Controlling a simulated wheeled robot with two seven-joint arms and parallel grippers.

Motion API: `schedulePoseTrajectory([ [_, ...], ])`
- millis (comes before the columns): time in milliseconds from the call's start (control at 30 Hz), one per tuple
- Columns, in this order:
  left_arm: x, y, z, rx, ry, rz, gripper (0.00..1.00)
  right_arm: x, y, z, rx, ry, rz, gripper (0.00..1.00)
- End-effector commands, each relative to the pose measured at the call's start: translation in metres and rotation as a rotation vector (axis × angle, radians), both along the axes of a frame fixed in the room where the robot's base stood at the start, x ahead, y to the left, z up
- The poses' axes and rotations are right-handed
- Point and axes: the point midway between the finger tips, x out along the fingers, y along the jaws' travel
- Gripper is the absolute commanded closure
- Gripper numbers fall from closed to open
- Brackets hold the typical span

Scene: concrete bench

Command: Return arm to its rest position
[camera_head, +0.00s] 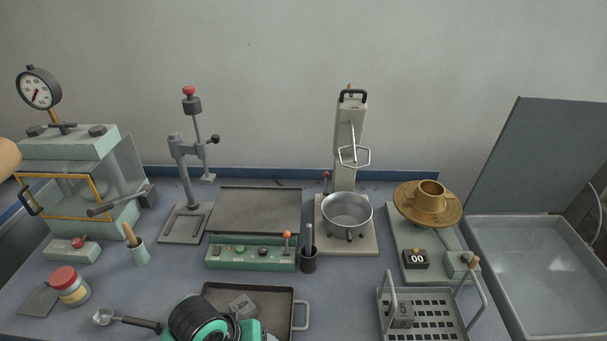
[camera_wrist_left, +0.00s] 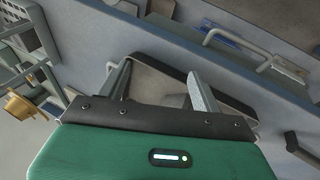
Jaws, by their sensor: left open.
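My left arm's black and green end (camera_head: 205,322) shows at the bottom edge of the head view, in front of the dark tray (camera_head: 277,292). Its fingers are hidden there. In the left wrist view my left gripper (camera_wrist_left: 158,78) is open, its two grey fingers spread, with nothing seen held between them. A tray (camera_wrist_left: 160,84) lies beyond the fingers, partly covered by the gripper body. A grey lettered cube (camera_head: 242,306) sits in the dark tray, beside my arm. My right gripper is in neither view.
A perforated rack (camera_head: 435,318) holding a grey cube (camera_head: 401,315) stands right of the tray. Behind are a control box (camera_head: 252,258), metal bowl (camera_head: 347,212) and brass dish (camera_head: 428,205). A press (camera_head: 75,170) stands left; an open bin (camera_head: 540,285) is right.

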Motion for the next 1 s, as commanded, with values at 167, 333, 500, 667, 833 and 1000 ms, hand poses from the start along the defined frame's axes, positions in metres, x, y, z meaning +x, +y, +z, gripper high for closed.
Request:
schedulePoseTrajectory([
  [167, -0.029, 0.023, -0.016, 0.043, -0.066, -0.048, 0.34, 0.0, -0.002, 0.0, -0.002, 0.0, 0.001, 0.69],
  [333, -0.058, 0.056, -0.029, 0.137, -0.114, -0.092, 0.34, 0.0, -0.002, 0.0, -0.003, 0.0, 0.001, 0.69],
  [500, -0.084, 0.086, -0.038, 0.235, -0.129, -0.133, 0.34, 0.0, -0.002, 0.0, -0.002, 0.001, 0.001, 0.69],
  [667, -0.108, 0.111, -0.043, 0.32, -0.124, -0.168, 0.34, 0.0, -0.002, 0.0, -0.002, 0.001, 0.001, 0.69],
  [833, -0.116, 0.126, -0.062, 0.377, -0.109, -0.201, 0.34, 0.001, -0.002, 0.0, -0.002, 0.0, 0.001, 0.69],
  [1000, -0.104, 0.124, -0.109, 0.374, -0.094, -0.205, 0.34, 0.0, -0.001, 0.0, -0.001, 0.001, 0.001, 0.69],
])
